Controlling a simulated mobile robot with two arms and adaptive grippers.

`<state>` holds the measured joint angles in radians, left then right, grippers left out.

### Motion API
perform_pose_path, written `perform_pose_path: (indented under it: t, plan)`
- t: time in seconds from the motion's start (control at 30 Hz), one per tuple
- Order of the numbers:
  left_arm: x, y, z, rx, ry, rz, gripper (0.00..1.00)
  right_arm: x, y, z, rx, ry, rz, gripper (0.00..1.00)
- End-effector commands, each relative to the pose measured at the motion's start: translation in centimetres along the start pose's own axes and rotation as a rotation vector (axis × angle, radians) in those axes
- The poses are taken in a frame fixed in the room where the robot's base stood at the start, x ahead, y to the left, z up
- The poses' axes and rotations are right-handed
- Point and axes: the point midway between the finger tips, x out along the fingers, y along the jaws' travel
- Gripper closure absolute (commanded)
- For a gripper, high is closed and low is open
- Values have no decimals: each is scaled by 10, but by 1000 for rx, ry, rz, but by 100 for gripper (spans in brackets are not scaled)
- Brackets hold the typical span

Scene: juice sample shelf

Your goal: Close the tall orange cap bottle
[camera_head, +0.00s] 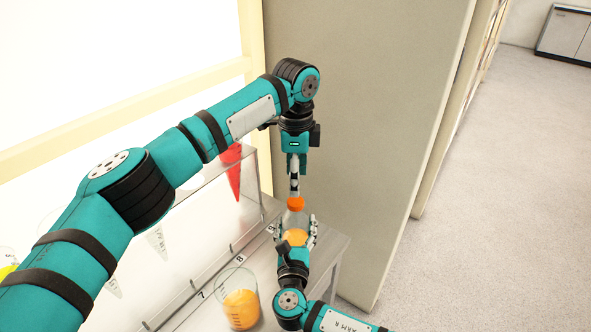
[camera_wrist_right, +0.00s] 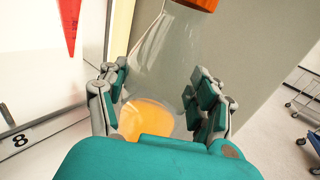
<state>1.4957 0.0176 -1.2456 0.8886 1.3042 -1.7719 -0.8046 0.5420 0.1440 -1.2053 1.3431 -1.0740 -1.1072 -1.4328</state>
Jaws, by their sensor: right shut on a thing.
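The bottle (camera_head: 293,222) is clear and conical, with orange liquid in its lower part. It stands roughly upright between the fingers of my right gripper (camera_head: 297,235), which is shut on its body. In the right wrist view the glass (camera_wrist_right: 180,62) shows between both fingers of that gripper (camera_wrist_right: 160,98). An orange cap (camera_head: 296,203) is at the bottle's top; its lower edge also shows in the right wrist view (camera_wrist_right: 198,4). My left gripper (camera_head: 294,190) points down directly above the cap, its fingertips at or just over it. Whether they touch or grip it is unclear.
A beaker with orange liquid (camera_head: 241,308) stands on the shelf near labels 7 and 8. A red cone-shaped vessel (camera_head: 232,172) hangs in the rack behind. A grey panel (camera_head: 370,130) rises close behind the bottle. Open floor (camera_head: 480,200) lies to the right.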

Motion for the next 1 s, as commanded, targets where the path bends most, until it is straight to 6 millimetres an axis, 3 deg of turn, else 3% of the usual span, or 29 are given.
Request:
perform_pose_path:
  t: [0.7,0.83,1.0]
  plan:
    - [-13,1,0,-1777,1,0,41,0,0,0,0,1,0,100]
    - [-15,1,0,-1999,2,0,41,0,0,0,0,1,0,100]
    - [-16,1,0,-2155,1,1,41,0,0,0,0,1,0,100]
